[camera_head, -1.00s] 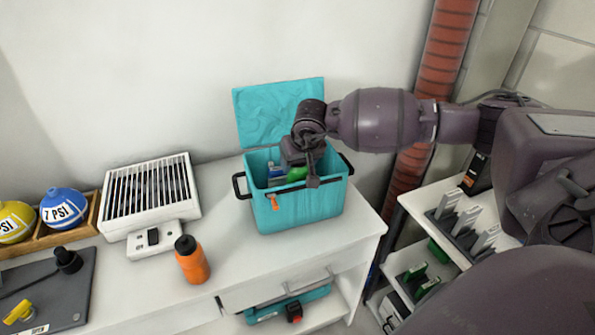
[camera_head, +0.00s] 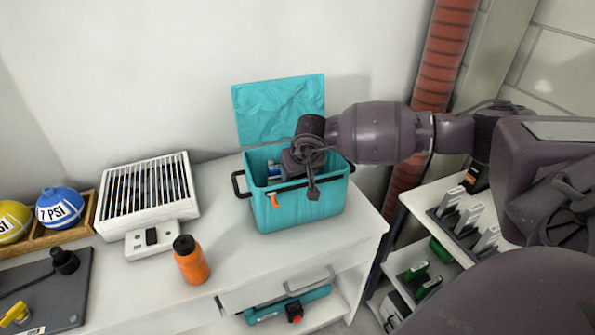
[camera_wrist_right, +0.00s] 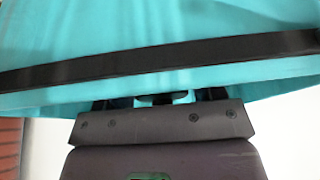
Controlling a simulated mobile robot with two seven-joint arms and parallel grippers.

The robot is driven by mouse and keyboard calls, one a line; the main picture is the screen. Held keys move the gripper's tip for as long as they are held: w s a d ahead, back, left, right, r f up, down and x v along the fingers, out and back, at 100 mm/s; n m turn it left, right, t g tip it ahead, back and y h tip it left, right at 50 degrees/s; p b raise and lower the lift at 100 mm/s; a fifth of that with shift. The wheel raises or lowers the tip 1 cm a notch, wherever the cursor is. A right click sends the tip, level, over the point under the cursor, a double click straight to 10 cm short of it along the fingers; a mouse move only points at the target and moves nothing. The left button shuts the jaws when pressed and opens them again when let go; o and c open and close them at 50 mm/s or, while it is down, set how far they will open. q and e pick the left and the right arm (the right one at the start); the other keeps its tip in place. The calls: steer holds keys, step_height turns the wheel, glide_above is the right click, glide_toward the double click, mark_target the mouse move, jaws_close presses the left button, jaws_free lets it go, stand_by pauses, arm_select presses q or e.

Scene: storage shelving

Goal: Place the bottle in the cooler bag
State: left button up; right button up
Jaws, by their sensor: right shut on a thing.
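The teal cooler bag (camera_head: 300,211) stands on the white table with its lid (camera_head: 279,110) open against the wall. My right gripper (camera_head: 311,176) reaches down into its opening. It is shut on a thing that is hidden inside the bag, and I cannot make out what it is. The right wrist view shows the bag's teal side (camera_wrist_right: 160,30) and black handle (camera_wrist_right: 160,62) close in front of the gripper. A small blue and white item (camera_head: 274,172) shows inside the bag. An orange bottle (camera_head: 191,262) with a black cap stands upright on the table. My left gripper is not in view.
A white slatted heater (camera_head: 148,195) stands left of the bag. Yellow and blue balls (camera_head: 60,208) sit in a wooden tray at far left. A grey board (camera_head: 50,290) lies at the front left. A white shelf unit (camera_head: 420,219) with several items stands at right.

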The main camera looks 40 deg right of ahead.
steer(key=o, duration=1.5)
